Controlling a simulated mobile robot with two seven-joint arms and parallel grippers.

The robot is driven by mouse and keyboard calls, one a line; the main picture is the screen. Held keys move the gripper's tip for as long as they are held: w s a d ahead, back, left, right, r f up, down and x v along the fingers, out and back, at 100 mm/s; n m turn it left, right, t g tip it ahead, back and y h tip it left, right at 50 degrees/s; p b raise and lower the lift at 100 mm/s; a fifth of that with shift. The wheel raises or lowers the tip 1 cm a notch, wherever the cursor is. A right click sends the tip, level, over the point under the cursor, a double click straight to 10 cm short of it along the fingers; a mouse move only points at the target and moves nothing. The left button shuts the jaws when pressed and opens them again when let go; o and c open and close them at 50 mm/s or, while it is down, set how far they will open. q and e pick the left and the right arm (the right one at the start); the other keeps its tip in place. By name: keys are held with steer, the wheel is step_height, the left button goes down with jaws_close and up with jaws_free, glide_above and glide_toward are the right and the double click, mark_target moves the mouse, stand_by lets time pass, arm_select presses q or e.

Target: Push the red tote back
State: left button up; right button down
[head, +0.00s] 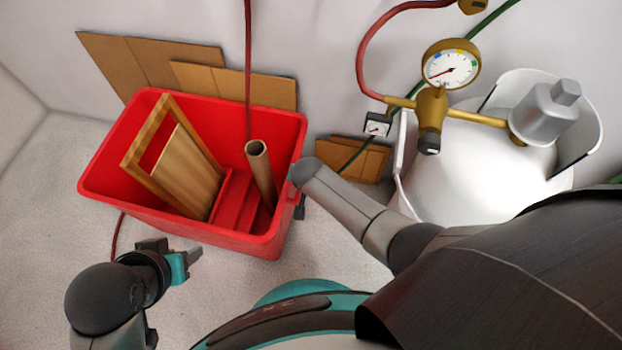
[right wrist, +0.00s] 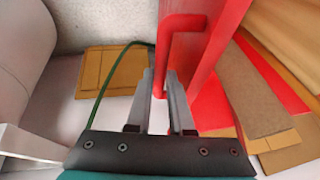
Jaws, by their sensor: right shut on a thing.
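The red tote (head: 240,240) stands on the pale floor near the wall, left of centre in the head view. It holds a wooden framed panel (head: 195,187) and an upright brown tube (head: 259,165). In the right wrist view, my right gripper (right wrist: 160,88) is shut on the tote's red handle (right wrist: 183,24), at the tote's right end. In the head view, my right arm hides most of that grip. My left gripper (head: 190,260) is in front of the tote, apart from it. Its fingers overlap, so their opening cannot be told.
Cardboard sheets (head: 150,62) lean on the wall behind the tote, and another piece (head: 352,160) is to its right. A white cylinder-like vessel (head: 475,165) with a gauge (head: 451,68) stands at the right. A red hose (head: 248,60) hangs into the tote.

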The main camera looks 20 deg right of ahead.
steer(key=shift+w+a+r, duration=0.25)
steer(key=shift+w+a, duration=0.05)
steer(key=c, duration=0.9)
jaws_free()
steer(key=shift+o, duration=0.5)
steer(key=shift+s+f, duration=0.1)
steer(key=shift+f, duration=0.05)
steer(key=shift+s, duration=0.1)
arm_select(q)
steer(key=s+a+f+g+p, duration=0.1)
steer(key=s+f+p, duration=0.3)
steer(key=f, duration=0.6)
steer(key=s+a+f+g+p, duration=0.1)
steer(key=s+a+f+p, duration=0.2)
steer(key=f+p, duration=0.4)
steer(key=shift+s+a+f+g+y, duration=0.35)
steer(key=shift+s+f, duration=0.25)
steer(key=shift+f, duration=1.25)
arm_select(e)
steer(key=v, duration=1.5)
steer(key=shift+d, duration=0.15)
